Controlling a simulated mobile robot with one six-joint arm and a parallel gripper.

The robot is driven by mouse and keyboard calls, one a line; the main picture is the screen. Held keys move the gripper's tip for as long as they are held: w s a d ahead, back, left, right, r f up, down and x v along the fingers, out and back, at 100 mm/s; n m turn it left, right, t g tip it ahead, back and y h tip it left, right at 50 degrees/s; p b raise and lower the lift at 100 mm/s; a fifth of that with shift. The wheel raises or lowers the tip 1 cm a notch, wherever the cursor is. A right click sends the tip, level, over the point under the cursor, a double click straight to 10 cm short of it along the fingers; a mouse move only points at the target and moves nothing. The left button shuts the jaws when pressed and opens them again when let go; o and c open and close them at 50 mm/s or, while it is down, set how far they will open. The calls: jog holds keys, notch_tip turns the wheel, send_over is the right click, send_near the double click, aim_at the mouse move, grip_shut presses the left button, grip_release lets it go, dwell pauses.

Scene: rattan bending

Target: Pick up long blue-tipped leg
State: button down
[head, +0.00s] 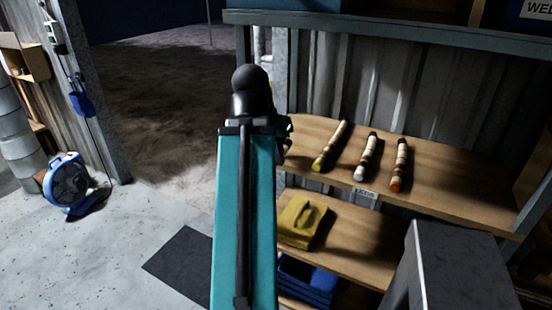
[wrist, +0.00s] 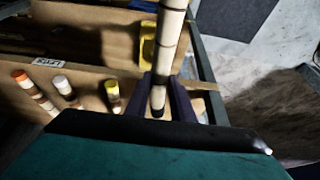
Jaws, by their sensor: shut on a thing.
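In the wrist view, my gripper (wrist: 164,96) is shut on a long pale leg (wrist: 169,40) with dark bands. The leg's near end is dark, and its other end runs out of the top of the picture, so I see no blue tip. In the head view, my arm hides the held leg and most of the gripper. Three other banded legs lie apart on the upper shelf (head: 446,168): a yellow-tipped leg (head: 331,147), a white-tipped leg (head: 367,156) and an orange-tipped leg (head: 400,164).
A yellow box-like thing (head: 301,222) sits on the lower shelf (head: 349,252), with a blue crate (head: 303,281) below. A grey stand (head: 455,268) is at the front right. A blue fan (head: 68,184) stands at left. The floor between has a dark mat (head: 184,263).

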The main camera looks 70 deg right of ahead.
jog(key=shift+a, duration=0.2)
jog(key=shift+w, duration=0.15)
dwell(0.6)
jog(key=w+a+f+n+t, duration=0.15)
jog(key=w+a+n, duration=0.3)
jog(key=w, duration=0.75)
jog(key=w+a+f+n+t+y, duration=0.1)
jog(key=w+a+f+n, duration=0.15)
jog(key=w+a, duration=0.65)
jog(key=w+a+f+n+t, duration=0.1)
jog(key=w+a+n, duration=0.25)
jog(key=w, duration=1.15)
jog(key=w+a+f+n+y, duration=0.1)
jog(key=w+a, duration=0.4)
jog(key=a, duration=0.6)
jog(key=w+a+f+n+t+y, duration=0.1)
jog(key=w+a+f+n, duration=0.2)
jog(key=a, duration=0.8)
jog(key=w+a+f+n+y, duration=0.1)
jog(key=w+a+f+n, duration=0.1)
jog(key=w+a+n, duration=0.3)
jog(key=w+a, duration=0.4)
jog(key=a, duration=0.1)
jog(key=shift+w+a+f+t, duration=0.15)
jog(key=shift+w+a+t, duration=0.1)
jog(key=shift+a+t, duration=0.15)
jog(key=shift+d+n, duration=0.15)
jog(key=shift+n, duration=0.1)
